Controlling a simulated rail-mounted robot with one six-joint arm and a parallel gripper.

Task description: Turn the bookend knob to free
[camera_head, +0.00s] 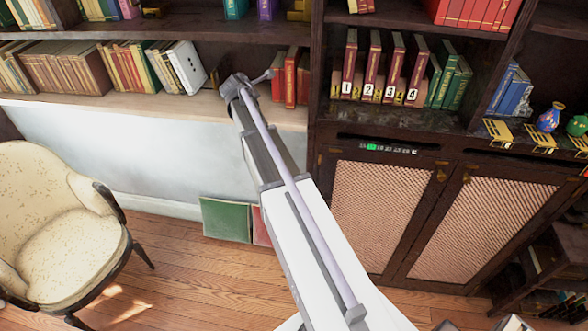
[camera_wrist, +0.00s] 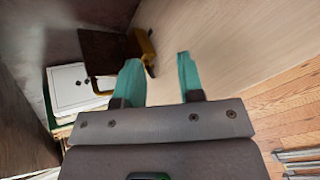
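The bookend shows in the wrist view as a dark brown plate (camera_wrist: 98,50) with a brass part (camera_wrist: 144,46) on its right side. It stands on the shelf beside a white book with dark dots. The brass part lies just beyond my gripper's left fingertip; I cannot tell whether they touch. My gripper (camera_wrist: 158,62) has two teal fingers, open and apart, with nothing visible held between them. In the head view the bookend (camera_head: 214,78) is small and partly dark, just left of my arm's end. The knob's setting cannot be made out.
The white book (camera_head: 187,67) ends the row left of the bookend. Red books (camera_head: 290,78) stand right of my arm's end. The light wooden shelf (camera_head: 150,102) is clear in front. A numbered book set (camera_head: 382,70) stands in the right bay.

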